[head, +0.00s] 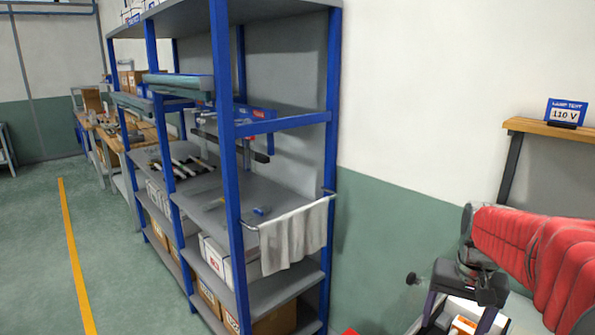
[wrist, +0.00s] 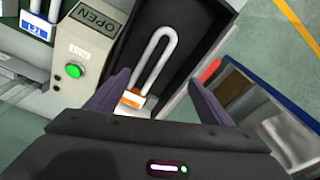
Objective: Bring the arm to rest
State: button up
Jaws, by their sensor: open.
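My gripper (head: 460,312) is at the lower right of the head view, at the end of my red-sleeved arm, with its purple fingers pointing down. In the wrist view my gripper (wrist: 160,78) is open, with its two fingers well apart. A white U-shaped tube (wrist: 158,50) with an orange and white base lies in a dark tray or recess (wrist: 200,25) beyond the fingertips. The base shows between the fingers, and I see no finger touching it. Its lower end is partly hidden by the gripper body.
A panel with an OPEN sign (wrist: 94,18) and a green button (wrist: 73,71) stands left of the dark recess. A blue shelf rack (head: 235,190) with a hanging cloth (head: 292,238) stands left of my arm. A wooden ledge (head: 555,130) bears a 110 V sign. Open floor (head: 125,260) lies far left.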

jog(key=s+a+r+n+t, duration=0.3)
jog(key=s+a+n+t, duration=0.1)
jog(key=s+a, duration=1.2)
jog(key=shift+a+r+n, duration=0.2)
jog(key=shift+a+n, duration=0.1)
jog(key=shift+n, duration=0.3)
